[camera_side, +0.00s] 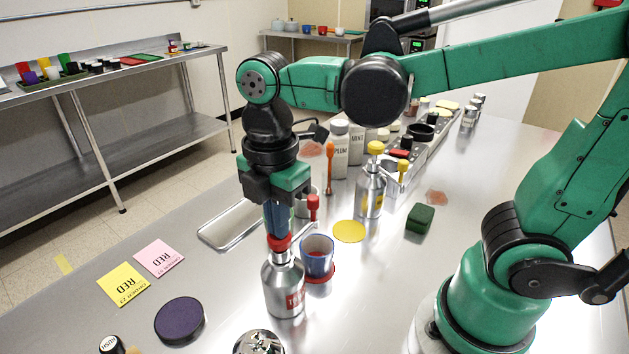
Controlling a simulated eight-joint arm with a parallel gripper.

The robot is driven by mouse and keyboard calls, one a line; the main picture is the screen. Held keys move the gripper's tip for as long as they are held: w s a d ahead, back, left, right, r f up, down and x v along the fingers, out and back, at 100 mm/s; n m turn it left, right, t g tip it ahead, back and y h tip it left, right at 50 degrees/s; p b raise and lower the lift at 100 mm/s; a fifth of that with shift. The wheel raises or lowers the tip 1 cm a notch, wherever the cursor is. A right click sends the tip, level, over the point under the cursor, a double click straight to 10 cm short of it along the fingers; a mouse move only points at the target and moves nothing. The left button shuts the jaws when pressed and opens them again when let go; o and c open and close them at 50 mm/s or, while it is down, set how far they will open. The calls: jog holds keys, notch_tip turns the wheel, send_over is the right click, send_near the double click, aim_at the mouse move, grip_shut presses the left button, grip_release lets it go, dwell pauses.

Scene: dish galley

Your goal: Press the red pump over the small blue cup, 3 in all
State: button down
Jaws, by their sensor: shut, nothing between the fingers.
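A silver bottle (284,291) with a red pump head (279,243) stands near the middle of the counter. My gripper (276,230) is shut and empty, pointing down, with its fingertips at the top of the red pump head. I cannot tell how far the head is pressed down. The small blue cup (318,262) stands just right of the bottle on a red disc (322,280), with some red inside it. The spout end is hard to make out near the cup's rim.
A yellow-topped pump bottle (371,188) stands behind a yellow disc (349,231). A green block (420,219) lies to the right. A silver tray (229,225), order cards (122,284), and a dark purple disc (180,320) are left.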

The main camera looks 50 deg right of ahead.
jog(key=shift+r, duration=1.7)
jog(key=shift+f, duration=0.1)
jog(key=shift+f, duration=1.6)
jog(key=shift+r, duration=1.7)
jog(key=shift+f, duration=0.15)
